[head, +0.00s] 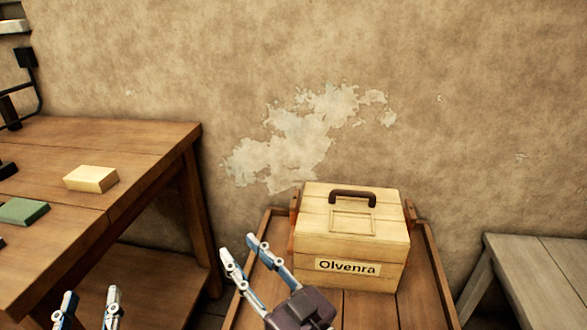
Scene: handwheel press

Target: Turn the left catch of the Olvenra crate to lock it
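The Olvenra crate (350,246) is a pale wooden box with a shut lid, a dark handle (352,196) on top and a name label (347,267) on its front. A small brown piece (294,204) at its left side looks like the left catch; its turn position is too small to tell. A similar brown piece (409,214) shows at the right side. My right gripper (237,245) is open and empty, in front and to the left of the crate, apart from it. My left gripper (91,292) is open and empty at the lower left, far from the crate.
The crate stands on a wooden stand (434,281) with raised side edges. A wooden workbench (135,146) at left holds a yellow block (91,179) and a green block (22,211). A grey-brown bench (540,265) stands at right. The wall (450,90) is close behind.

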